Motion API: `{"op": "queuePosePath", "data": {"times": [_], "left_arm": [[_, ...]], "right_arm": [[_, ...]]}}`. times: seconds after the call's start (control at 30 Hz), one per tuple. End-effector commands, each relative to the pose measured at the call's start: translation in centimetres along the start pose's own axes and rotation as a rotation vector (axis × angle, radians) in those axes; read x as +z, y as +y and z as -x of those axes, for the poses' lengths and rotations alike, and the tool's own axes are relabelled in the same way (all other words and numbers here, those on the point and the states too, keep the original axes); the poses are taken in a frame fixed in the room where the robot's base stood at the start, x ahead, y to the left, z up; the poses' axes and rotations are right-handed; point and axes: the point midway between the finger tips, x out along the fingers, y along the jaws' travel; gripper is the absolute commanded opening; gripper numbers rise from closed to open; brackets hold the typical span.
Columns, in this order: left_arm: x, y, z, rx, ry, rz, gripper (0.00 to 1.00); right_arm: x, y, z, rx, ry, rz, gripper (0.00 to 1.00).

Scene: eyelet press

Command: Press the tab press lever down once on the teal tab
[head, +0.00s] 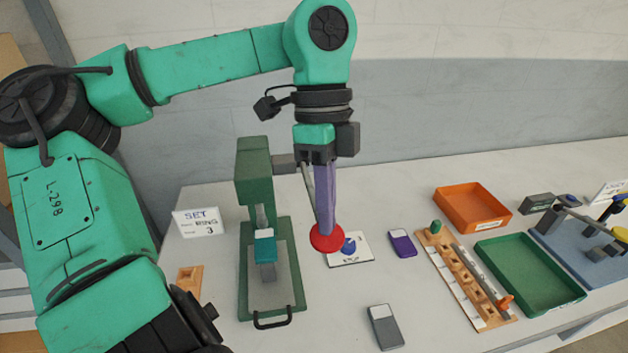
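The tab press (256,184) is a green upright frame on a grey-topped green base, left of the middle of the table. The teal tab (265,236) sits in it below the ram. The lever's grey rod (308,182) runs from the press's right side toward me, ending in a red knob (327,241). My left gripper (325,226) points down with its purple fingers together, nothing seen between them. Its tips are at the red knob from above; I cannot tell whether they touch it. The fingers hide part of the rod. My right gripper is out of view.
A white card with a blue piece (348,246), a purple tab (402,243) and a grey tab (384,327) lie right of the press. Farther right are a wooden rack (462,286), an orange tray (472,208) and a green tray (530,273). A sign (199,222) stands left.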

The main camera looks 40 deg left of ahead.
Motion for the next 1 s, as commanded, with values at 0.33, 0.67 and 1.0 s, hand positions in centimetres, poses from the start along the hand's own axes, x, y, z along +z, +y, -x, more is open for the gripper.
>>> {"op": "queuePosePath", "data": {"times": [0.33,0.67,1.0], "left_arm": [[0.2,-0.2,-2.4,0.002,-0.001,0.001,0.0],[0.2,-0.2,-2.7,0.001,0.0,0.0,0.0],[0.4,-0.5,-4.2,0.001,-0.001,0.0,0.0]], "right_arm": [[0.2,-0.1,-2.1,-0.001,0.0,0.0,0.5],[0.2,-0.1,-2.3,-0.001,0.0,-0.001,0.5],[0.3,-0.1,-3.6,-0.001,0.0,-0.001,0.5]]}}
